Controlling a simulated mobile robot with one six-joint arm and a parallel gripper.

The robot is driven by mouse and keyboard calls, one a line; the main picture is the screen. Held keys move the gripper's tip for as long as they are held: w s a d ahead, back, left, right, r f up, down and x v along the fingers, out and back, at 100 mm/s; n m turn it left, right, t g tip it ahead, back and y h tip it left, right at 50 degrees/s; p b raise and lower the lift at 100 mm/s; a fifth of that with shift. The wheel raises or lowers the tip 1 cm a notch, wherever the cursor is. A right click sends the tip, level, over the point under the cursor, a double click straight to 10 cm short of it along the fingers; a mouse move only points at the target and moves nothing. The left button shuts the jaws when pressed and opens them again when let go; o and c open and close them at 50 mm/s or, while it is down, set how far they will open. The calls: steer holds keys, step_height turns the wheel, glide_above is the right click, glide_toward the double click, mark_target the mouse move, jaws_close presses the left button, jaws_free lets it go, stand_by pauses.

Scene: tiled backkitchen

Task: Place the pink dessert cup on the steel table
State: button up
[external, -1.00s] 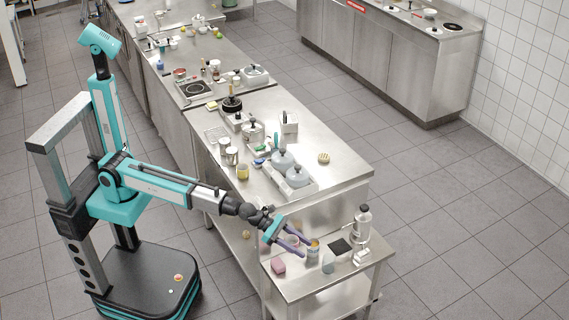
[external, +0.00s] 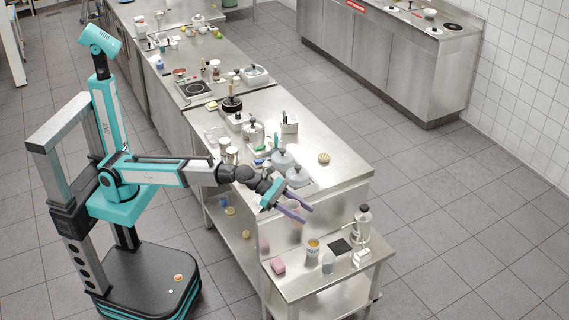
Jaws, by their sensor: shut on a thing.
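My gripper (external: 306,214), with purple fingers, is shut on the pink dessert cup (external: 292,205). The cup is small in the picture and partly hidden by the fingers. My gripper holds it raised in the air, in front of the near end of the long steel table (external: 337,171) and above the lower side table (external: 300,289). The cup appears clear of both surfaces, though its exact height is hard to tell.
On the long table, grey-lidded pots (external: 297,176) and a round brown item (external: 324,158) stand near bare steel.

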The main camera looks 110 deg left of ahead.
steer(key=s+a+n+y+p, duration=0.1)
steer(key=a+n+y+p, duration=0.5)
steer(key=a, duration=3.1)
steer(key=s+a+n+g+y+p, duration=0.15)
steer(key=s+a, duration=0.35)
steer(key=a, duration=0.5)
steer(key=s+a+n+y+p, duration=0.15)
steer(key=s+a, duration=0.35)
steer(key=a, duration=0.6)
steer(key=s+a+g+y+p, duration=0.1)
steer(key=s+a+p, duration=0.3)
steer(key=a, duration=0.6)
steer(key=shift+s+a+f+b, duration=0.1)
steer(key=shift+s+f+b, duration=0.1)
steer(key=shift+f, duration=0.65)
steer(key=shift+s+a+f+b, duration=0.1)
steer(key=shift+s+f+b, duration=0.15)
steer(key=shift+f, duration=0.6)
steer(key=shift+s+a+f+b, duration=0.1)
steer(key=shift+s+f+b, duration=0.1)
steer(key=shift+f, duration=0.65)
steer(key=shift+f+p, duration=0.7)
steer(key=shift+f, duration=2.45)
